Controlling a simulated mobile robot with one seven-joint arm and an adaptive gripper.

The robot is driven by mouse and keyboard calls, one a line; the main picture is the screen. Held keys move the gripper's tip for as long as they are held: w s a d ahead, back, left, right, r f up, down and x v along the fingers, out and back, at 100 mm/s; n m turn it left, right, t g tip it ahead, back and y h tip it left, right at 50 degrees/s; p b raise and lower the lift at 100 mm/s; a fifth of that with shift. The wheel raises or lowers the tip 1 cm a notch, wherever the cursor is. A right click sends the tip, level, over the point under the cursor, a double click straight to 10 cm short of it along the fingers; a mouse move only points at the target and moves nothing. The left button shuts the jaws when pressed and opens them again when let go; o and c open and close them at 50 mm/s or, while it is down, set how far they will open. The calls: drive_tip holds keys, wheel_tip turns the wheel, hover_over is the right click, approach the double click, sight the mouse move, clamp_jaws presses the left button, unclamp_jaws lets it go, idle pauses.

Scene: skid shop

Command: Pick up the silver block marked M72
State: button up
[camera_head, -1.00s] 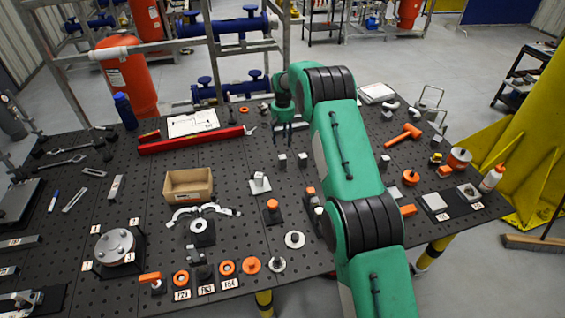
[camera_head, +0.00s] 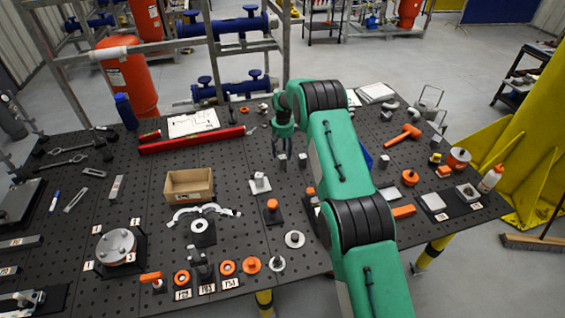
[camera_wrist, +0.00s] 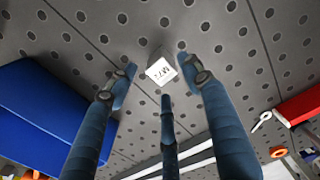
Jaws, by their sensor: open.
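The silver block (camera_wrist: 161,71) shows in the wrist view with a white top label that appears to read M72. It stands on the dark perforated table. My gripper (camera_wrist: 158,84) has its fingers spread around the block's place in that view, with gaps to the block and nothing held.
Another small silver block (camera_head: 302,160) stands close to the right. A red channel (camera_head: 192,140) lies to the left, and a cardboard box (camera_head: 189,185) stands nearer. In the wrist view a large blue object (camera_wrist: 45,115) is at left and a red object (camera_wrist: 300,105) at right.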

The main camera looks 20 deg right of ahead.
sight(283, 157)
drive_tip(key=shift+f, duration=0.1)
drive_tip(key=shift+f+p, duration=0.6)
drive_tip(key=shift+f, duration=1.9)
clamp_jaws()
